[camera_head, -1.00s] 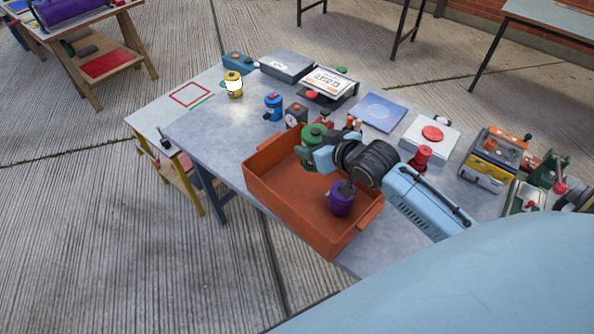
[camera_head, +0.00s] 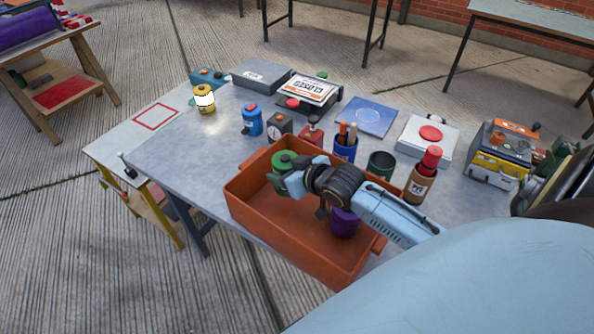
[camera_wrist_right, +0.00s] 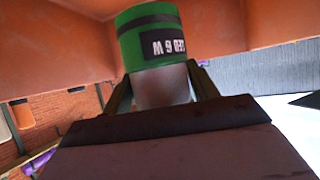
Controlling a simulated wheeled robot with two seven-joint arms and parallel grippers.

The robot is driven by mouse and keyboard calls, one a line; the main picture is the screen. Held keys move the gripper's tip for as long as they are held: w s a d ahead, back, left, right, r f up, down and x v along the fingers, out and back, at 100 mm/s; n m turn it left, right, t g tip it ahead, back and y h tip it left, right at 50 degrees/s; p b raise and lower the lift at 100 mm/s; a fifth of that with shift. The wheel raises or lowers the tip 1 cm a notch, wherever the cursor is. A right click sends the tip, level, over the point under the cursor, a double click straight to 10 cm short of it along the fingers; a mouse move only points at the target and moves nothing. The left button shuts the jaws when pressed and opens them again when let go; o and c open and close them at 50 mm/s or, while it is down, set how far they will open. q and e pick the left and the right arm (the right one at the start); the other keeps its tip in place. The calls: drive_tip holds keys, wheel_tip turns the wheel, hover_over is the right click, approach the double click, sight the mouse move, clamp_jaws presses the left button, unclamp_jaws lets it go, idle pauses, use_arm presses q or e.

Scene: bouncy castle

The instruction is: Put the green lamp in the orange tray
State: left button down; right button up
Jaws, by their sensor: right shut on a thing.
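The green lamp (camera_head: 284,160) is in the orange tray (camera_head: 289,258), near its far left corner. Its "LED 6 W" band shows upside down in the right wrist view (camera_wrist_right: 148,22), with the tray's orange walls (camera_wrist_right: 50,45) close around it. My right gripper (camera_head: 287,180) is shut on the lamp, a finger on each side of its pale lower part. Whether the lamp touches the tray floor is hidden. My left gripper is not in view.
A purple lamp (camera_head: 344,223) stands in the tray, partly behind my arm. A yellow lamp (camera_head: 204,98), a blue lamp (camera_head: 252,120), a pen cup (camera_head: 345,148) and a brown bottle (camera_head: 418,180) stand on the grey table (camera_head: 190,145). The tray's near left floor is clear.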

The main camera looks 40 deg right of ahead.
drive_tip(key=shift+w+f+b, duration=0.1)
drive_tip(key=shift+f+b, duration=0.5)
drive_tip(key=shift+f, duration=2.75)
drive_tip(key=shift+f, duration=0.2)
drive_tip(key=o, duration=1.2)
drive_tip(key=shift+r, duration=0.15)
drive_tip(key=p+v, duration=0.1)
drive_tip(key=v, duration=0.6)
drive_tip(key=shift+s+r, duration=0.1)
drive_tip(key=shift+s, duration=0.2)
